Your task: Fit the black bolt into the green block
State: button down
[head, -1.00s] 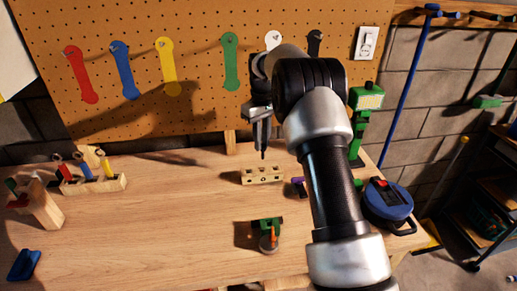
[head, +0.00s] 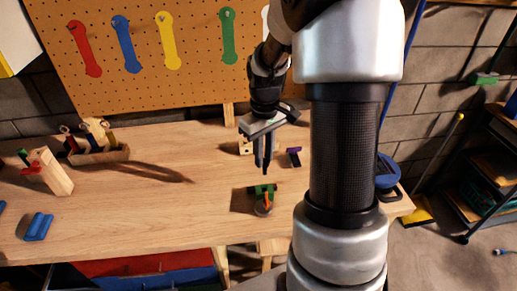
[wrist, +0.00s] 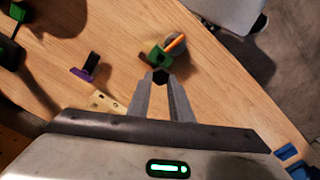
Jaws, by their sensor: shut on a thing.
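My gripper (head: 265,160) is shut on the black bolt (wrist: 160,76), pointing down, with the bolt's dark tip showing between the fingertips. The wrist view shows the fingers (wrist: 161,88) closed around it. The green block (head: 262,189) lies on the workbench just below and in front of the gripper. In the wrist view the green block (wrist: 157,58) is just beyond the bolt tip, which seems to be above the bench and apart from it. The bolt's upper part is hidden by the fingers.
A grey round piece with an orange stick (head: 264,207) sits against the green block. A pale wooden block with holes (wrist: 104,102) and a purple piece (head: 293,157) are close by. A wooden holder (head: 100,156) stands at left. The bench (head: 160,220) between is clear.

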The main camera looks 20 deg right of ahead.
jog(key=shift+f, duration=0.15)
notch_tip(320, 180, down, 9)
jog(key=b, duration=0.6)
jog(key=shift+r, duration=0.2)
dwell(0.6)
jog(key=shift+f, duration=0.15)
dwell(0.4)
jog(key=shift+f+b, duration=0.75)
jog(key=shift+f, duration=0.1)
jog(key=c, duration=1.5)
grip_release()
notch_tip(320, 180, up, 18)
jog(key=shift+f+p, duration=0.25)
jog(key=shift+p, duration=0.4)
